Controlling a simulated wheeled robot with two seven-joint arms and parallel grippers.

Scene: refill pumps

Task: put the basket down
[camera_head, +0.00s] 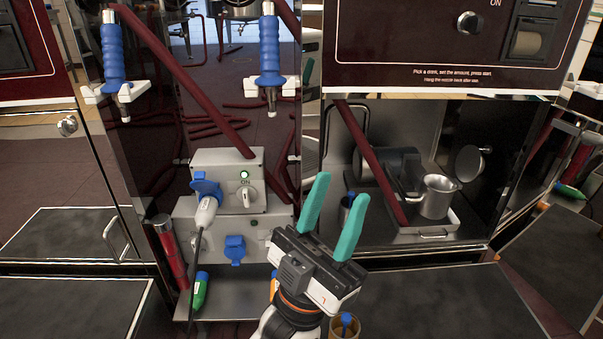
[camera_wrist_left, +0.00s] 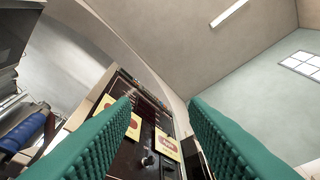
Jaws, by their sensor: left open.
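My left gripper (camera_head: 340,188) stands in the lower middle of the head view with its two green fingers pointing up. The fingers are apart and nothing is between them. In the left wrist view its fingers (camera_wrist_left: 160,108) are also spread and empty, with a dark panel, wall and ceiling beyond. I cannot make out a basket for certain in either view. A metal jug (camera_head: 438,196) stands on a shallow tray (camera_head: 425,234) with a front handle, inside the alcove to the right of my gripper. My right gripper is not in view.
Grey switch boxes (camera_head: 226,172) with a blue plug (camera_head: 206,188) stand left of my gripper. Two blue-handled nozzles (camera_head: 110,55) and (camera_head: 269,50) hang above. A dark red bar slants into the alcove. A dark counter surface (camera_head: 440,300) at the lower right looks mostly clear.

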